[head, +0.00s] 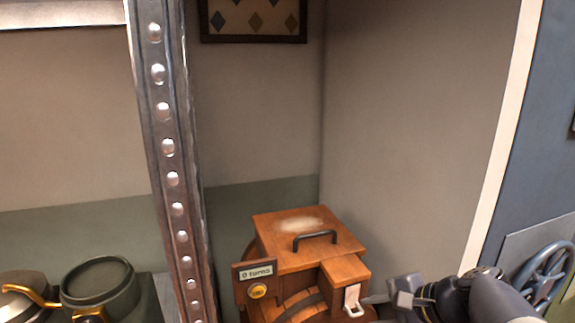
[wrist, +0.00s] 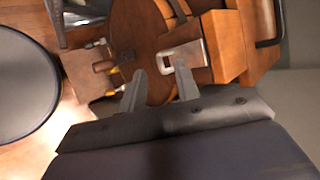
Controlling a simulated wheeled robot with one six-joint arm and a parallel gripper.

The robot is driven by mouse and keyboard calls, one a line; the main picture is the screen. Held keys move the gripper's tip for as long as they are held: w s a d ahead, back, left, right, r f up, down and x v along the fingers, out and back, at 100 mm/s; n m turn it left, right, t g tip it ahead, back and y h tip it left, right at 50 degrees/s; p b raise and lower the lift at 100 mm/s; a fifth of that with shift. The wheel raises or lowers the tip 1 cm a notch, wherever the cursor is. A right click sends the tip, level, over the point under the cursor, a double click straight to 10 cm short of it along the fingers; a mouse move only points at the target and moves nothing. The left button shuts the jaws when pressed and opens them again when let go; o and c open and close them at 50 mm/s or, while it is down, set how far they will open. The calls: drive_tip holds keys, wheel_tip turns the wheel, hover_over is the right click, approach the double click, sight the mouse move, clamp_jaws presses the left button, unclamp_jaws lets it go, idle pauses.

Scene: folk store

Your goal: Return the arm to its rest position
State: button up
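My arm comes in from the lower right in the head view. My gripper (head: 372,299) is beside the front right of a wooden box (head: 283,254), close to a pale latch-like piece (head: 352,299) on the box. In the wrist view, the two grey fingers of my gripper (wrist: 160,72) stand apart with nothing held between them. The pale piece (wrist: 199,49) lies just beyond the right fingertip; I cannot tell whether they touch.
The box has a dark lid handle (head: 315,237) and a sign (head: 254,271) reading "0 turns". A riveted metal post (head: 168,147) stands left of it. Dark round pots (head: 99,282) are at lower left. A blue door with a wheel (head: 545,272) is at right.

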wheel_tip(320, 180, up, 2)
drive_tip(key=g+p, duration=0.1)
drive_tip(key=p, duration=0.3)
drive_tip(key=g+h+p, duration=0.1)
drive_tip(key=p, duration=0.2)
drive_tip(key=shift+r+m+g+p, duration=0.2)
drive_tip(key=shift+m+g+p, duration=0.1)
drive_tip(key=shift+p, duration=0.1)
drive_tip(key=shift+g+p, duration=0.3)
drive_tip(key=shift+p, duration=0.05)
drive_tip(key=shift+f, duration=0.1)
